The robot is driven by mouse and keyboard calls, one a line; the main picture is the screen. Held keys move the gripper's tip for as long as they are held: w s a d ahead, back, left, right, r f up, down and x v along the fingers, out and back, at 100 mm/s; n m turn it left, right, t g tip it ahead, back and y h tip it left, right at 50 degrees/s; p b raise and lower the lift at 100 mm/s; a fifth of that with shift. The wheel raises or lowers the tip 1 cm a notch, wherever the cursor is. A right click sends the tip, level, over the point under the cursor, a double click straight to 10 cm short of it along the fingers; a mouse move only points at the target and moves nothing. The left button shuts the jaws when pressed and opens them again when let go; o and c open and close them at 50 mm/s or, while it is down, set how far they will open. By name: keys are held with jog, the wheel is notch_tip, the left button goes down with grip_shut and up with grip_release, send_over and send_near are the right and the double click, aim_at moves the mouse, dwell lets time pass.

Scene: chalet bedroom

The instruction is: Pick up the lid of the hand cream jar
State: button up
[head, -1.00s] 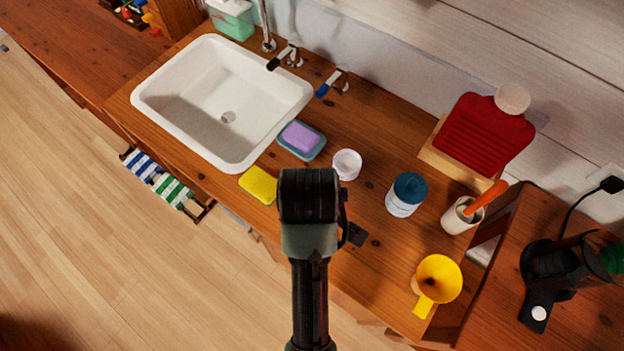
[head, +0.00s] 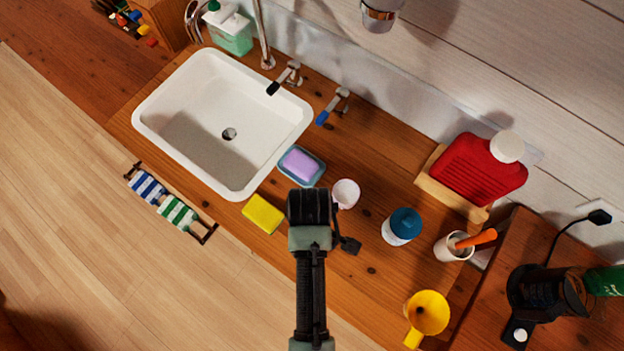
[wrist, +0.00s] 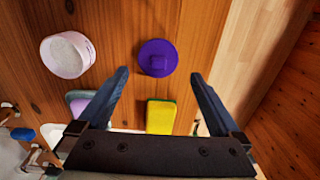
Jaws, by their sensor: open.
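The jar also shows in the head view (head: 347,193), just right of my arm's end. My gripper (wrist: 160,75) is open and empty. In the picture its fingertips lie either side of the lid's lower edge; contact is not visible.
A yellow sponge (head: 263,214) and a purple soap in a blue dish (head: 288,176) lie near the white sink (head: 151,122). A blue-capped container (head: 398,232), a cup with an orange handle (head: 452,247) and a yellow funnel-like cup (head: 428,312) stand to the right.

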jog(key=shift+s+d+f, duration=0.1)
jog(key=shift+f, duration=0.45)
notch_tip(320, 180, down, 4)
jog(key=shift+d+f+p, duration=0.1)
jog(key=shift+p, duration=0.35)
jog(key=c, duration=1.1)
jog(key=shift+c, duration=0.2)
